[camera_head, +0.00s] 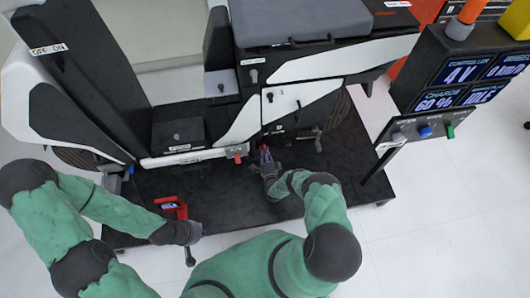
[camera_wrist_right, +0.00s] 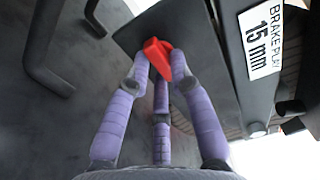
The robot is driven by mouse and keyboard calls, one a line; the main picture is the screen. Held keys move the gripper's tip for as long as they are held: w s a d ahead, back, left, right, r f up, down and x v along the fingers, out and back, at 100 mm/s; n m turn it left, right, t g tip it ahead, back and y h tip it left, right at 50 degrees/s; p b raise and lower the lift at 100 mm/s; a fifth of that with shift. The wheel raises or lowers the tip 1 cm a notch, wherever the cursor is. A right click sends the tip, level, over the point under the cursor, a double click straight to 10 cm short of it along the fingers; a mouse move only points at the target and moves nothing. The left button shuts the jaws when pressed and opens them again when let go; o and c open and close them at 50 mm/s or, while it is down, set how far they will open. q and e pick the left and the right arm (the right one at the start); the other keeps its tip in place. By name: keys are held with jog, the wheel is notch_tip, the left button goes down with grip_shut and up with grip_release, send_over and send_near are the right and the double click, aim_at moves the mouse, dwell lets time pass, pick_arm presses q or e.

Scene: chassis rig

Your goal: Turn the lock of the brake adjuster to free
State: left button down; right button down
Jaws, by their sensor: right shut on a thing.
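The lock of the brake adjuster appears as a small red lever (camera_wrist_right: 157,57) on a dark plate in the right wrist view. A label (camera_wrist_right: 262,42) beside it reads "BRAKE PLAY 15 mm". My right gripper (camera_wrist_right: 160,72), with purple fingers, is shut on the red lever, its fingertips around it. In the head view my right gripper (camera_head: 265,153) reaches in at the lower side of the machine, and its fingers mostly hide the lever. My left gripper (camera_head: 188,234) is low on the left near a red tool; its fingers are too unclear to judge.
The red tool (camera_head: 173,207) has a small display and lies over the black platform (camera_head: 240,205). Another red part (camera_head: 237,157) sits at the end of a white bar. A display post (camera_head: 465,80) stands on the right. A dark bent bar (camera_wrist_right: 40,50) shows in the right wrist view.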

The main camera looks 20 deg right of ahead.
dwell(0.5)
jog(key=c, duration=1.1)
grip_release()
jog(key=v, duration=1.2)
jog(key=shift+f, duration=0.1)
